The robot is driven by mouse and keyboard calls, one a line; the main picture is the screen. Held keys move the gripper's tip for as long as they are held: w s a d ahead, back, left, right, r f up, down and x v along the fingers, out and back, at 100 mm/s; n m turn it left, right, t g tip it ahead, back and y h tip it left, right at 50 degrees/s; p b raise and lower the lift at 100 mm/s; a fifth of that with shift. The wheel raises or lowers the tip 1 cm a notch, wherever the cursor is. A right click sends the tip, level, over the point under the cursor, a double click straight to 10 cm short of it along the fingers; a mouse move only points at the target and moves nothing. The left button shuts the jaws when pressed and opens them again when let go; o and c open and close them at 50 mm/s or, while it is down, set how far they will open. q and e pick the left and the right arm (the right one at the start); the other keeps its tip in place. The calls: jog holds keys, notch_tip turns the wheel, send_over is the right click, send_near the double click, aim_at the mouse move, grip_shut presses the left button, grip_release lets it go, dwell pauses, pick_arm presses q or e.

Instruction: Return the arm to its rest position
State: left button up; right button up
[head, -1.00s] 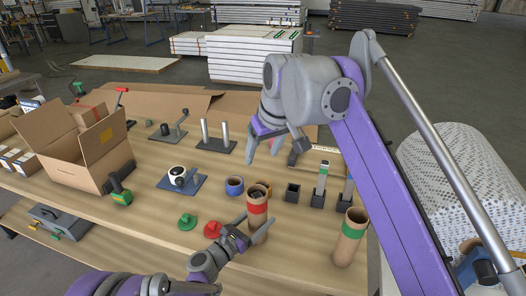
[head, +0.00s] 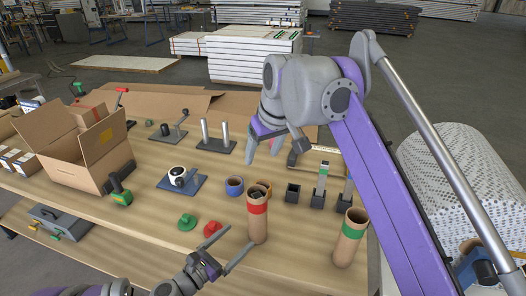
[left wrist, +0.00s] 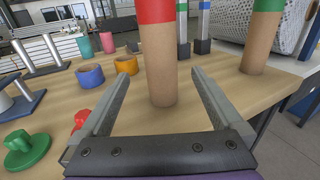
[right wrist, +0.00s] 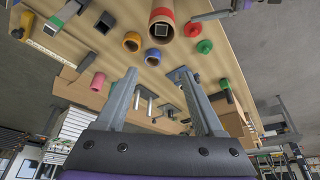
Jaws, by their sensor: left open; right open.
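My left gripper (head: 221,249) is open and empty, low over the front of the table. Its open fingers also show in the left wrist view (left wrist: 155,92), with a brown tube with a red band (left wrist: 160,65) standing upright just beyond them. In the head view this red-banded tube (head: 257,215) stands to the right of the left gripper, apart from it. My right gripper (head: 266,146) is open and empty, raised above the back part of the table. In the right wrist view its fingers (right wrist: 160,100) are apart with nothing between them.
A green-banded tube (head: 350,238) stands near the front right edge. Red (head: 212,229) and green (head: 187,222) caps lie on the table, with blue (head: 234,186) and orange rings behind. An open cardboard box (head: 78,160) stands at left.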

pick_arm(q)
jog(key=shift+s+a, duration=0.4)
jog(key=shift+s, duration=0.15)
jog(key=s+f+m+g+y, duration=0.1)
jog(key=s+m+g+y, duration=0.65)
jog(key=m, duration=0.75)
jog(key=s+a+m+y, duration=0.4)
jog(key=s+a+m, duration=0.6)
jog(key=s+m, duration=0.2)
jog(key=shift+s+f+m, duration=0.25)
jog(key=shift+s+m, duration=0.05)
jog(key=shift+s, duration=0.3)
pick_arm(e)
jog(key=s+d+f+m, duration=0.1)
jog(key=s+d+f, duration=0.4)
jog(key=s+f, duration=0.3)
jog(key=s+d+f+m+t+h, duration=0.1)
jog(key=s+d+f+m, duration=0.1)
jog(key=s+d+f, duration=0.3)
jog(key=s+d+f+m+h, duration=0.1)
jog(key=s+d+f, duration=0.5)
jog(key=s+f, duration=0.7)
notch_tip(320, 180, down, 3)
jog(key=shift+f+m, duration=0.15)
jog(key=shift+m, duration=0.55)
